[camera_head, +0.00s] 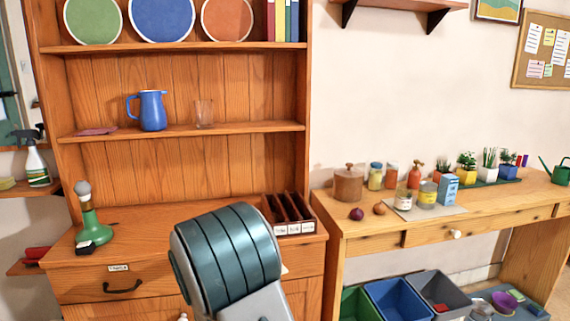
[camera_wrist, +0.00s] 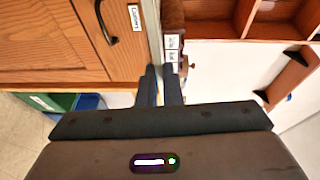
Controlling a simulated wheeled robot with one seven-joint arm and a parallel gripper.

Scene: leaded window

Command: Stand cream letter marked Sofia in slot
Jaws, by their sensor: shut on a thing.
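The letter rack (camera_head: 290,213), dark brown with upright slots and small white labels on its front, stands at the right end of the dresser top. In the wrist view its labelled front (camera_wrist: 173,48) is just beyond my fingers. My gripper (camera_wrist: 160,85) is shut on a thin pale thing seen edge-on, which looks like the cream letter (camera_wrist: 153,30). Its writing cannot be read. In the head view my arm hides the gripper, and only a small cream bit, perhaps the letter (camera_head: 284,269), shows beside it, below the rack.
The dresser (camera_head: 160,228) has a drawer with a dark handle (camera_head: 122,287) and a green-based lamp (camera_head: 90,225). A side table (camera_head: 400,230) with jars and plants stands at the right, with bins (camera_head: 400,298) below. The dresser top left of the rack is largely clear.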

